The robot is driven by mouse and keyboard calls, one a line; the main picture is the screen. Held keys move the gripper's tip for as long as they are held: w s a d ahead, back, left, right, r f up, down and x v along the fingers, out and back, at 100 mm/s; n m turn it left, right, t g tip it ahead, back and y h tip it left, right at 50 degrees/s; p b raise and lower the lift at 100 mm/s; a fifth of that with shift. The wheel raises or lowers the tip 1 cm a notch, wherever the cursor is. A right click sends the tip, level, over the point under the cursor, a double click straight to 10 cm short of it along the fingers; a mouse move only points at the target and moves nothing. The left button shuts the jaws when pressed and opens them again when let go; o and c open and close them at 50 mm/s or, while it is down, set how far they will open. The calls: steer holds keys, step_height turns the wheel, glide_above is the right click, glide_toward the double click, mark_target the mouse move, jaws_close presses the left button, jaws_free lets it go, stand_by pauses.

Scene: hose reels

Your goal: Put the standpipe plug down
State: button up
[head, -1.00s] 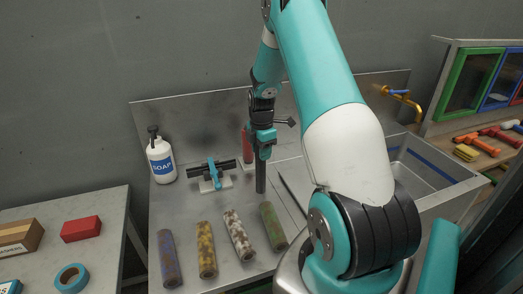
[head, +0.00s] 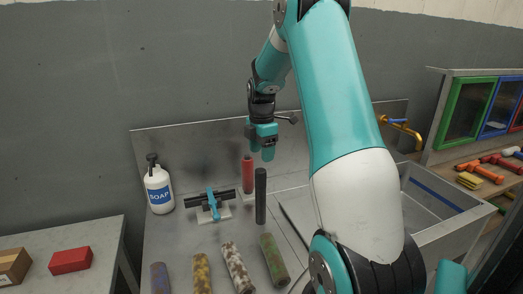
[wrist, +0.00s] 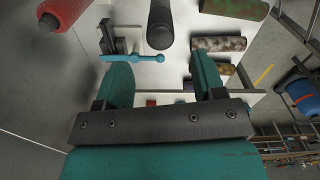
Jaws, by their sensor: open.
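The standpipe plug, which I take to be the dark upright cylinder (head: 261,197), stands on the steel worktop (head: 185,235) with nothing gripping it. My gripper (head: 266,154) is above it, apart from its top, with empty jaws. In the wrist view my open gripper (wrist: 162,78) shows two teal fingers spread wide, and the dark plug (wrist: 160,25) lies beyond them at the top of the picture.
A red cylinder (head: 248,175) stands just left of the plug. A black fitting with a blue handle (head: 211,203) is further left, near a soap bottle (head: 158,188). Several mottled tubes (head: 236,265) lie in front. A sink (head: 445,205) is at the right.

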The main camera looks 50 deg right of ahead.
steer(key=shift+r, duration=0.95)
steer(key=s+a+r+m+t+y, duration=0.1)
steer(key=a+r, duration=0.2)
steer(key=a, duration=1)
steer(key=s+a+r+m+y, duration=0.1)
steer(key=s+a+r+m, duration=0.1)
steer(key=a, duration=1.1)
steer(key=s+a+m+g+y, duration=0.1)
steer(key=s+a+m, duration=0.3)
steer(key=s+a, duration=1.1)
steer(key=shift+s+a+r+y, duration=0.4)
steer(key=shift+s+y, duration=0.2)
steer(key=shift+s, duration=0.65)
steer(key=shift+c, duration=0.4)
